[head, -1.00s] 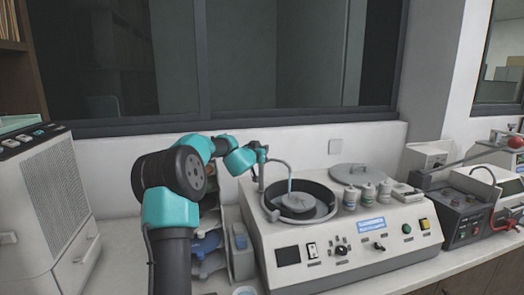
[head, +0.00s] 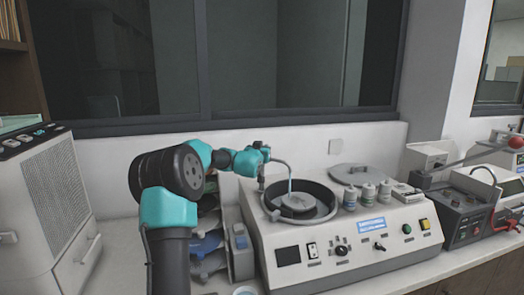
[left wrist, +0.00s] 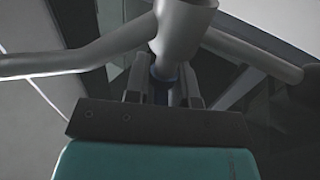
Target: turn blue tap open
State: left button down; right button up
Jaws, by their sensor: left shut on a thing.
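My left gripper (head: 263,153) is at the top of the grey tap pipe (head: 279,162) on the left of the grinding machine. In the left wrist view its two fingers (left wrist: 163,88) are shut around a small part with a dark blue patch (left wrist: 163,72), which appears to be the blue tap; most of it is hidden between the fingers. The grey pipe (left wrist: 184,30) passes just above the fingers there. In the head view the spout bends down over the bowl (head: 325,198), with a thin pale blue line (head: 290,184) below its end. My right gripper is not in view.
The machine (head: 330,262) has a round lid (head: 358,174), several small bottles (head: 367,194) and front knobs. A rack with trays (head: 210,245) stands on its left, and a dark control box (head: 465,212) on its right. The wall is close behind.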

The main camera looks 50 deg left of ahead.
pick_arm(q)
jog(key=shift+r, duration=0.15)
jog(key=c, duration=1.2)
grip_release()
jog(key=shift+s, duration=0.15)
